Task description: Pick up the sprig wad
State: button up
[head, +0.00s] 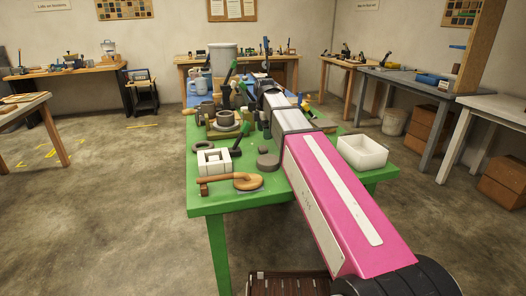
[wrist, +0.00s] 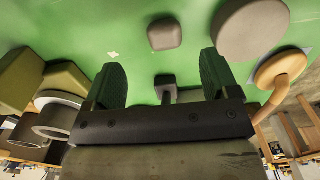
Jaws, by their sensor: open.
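A small grey-brown rounded lump, which looks like the sprig wad (wrist: 165,34), lies on the green table in the wrist view. It is just beyond my fingertips, roughly centred between them and apart from both. My gripper (wrist: 163,62) is open, with nothing held between its two dark green ribbed fingers. A small dark block on a stem (wrist: 167,82) shows between the fingers, nearer the palm; I cannot tell what it is. In the head view my pink arm reaches over the table and hides the gripper; I cannot make out the lump clearly there.
A grey disc (wrist: 250,28) lies right of the lump, with a wooden handled piece (wrist: 282,70) beyond. Olive blocks (wrist: 62,82) and grey rings (wrist: 55,118) stand left.

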aim_at(265, 148)
jog(key=shift+s+d+f, duration=0.1)
jog(key=shift+s+f, duration=0.05)
jog(key=shift+f, duration=1.75)
jog(key=shift+s+f, duration=0.1)
jog(key=shift+f, duration=1.8)
jog(key=shift+c, duration=0.3)
jog(key=c, duration=1)
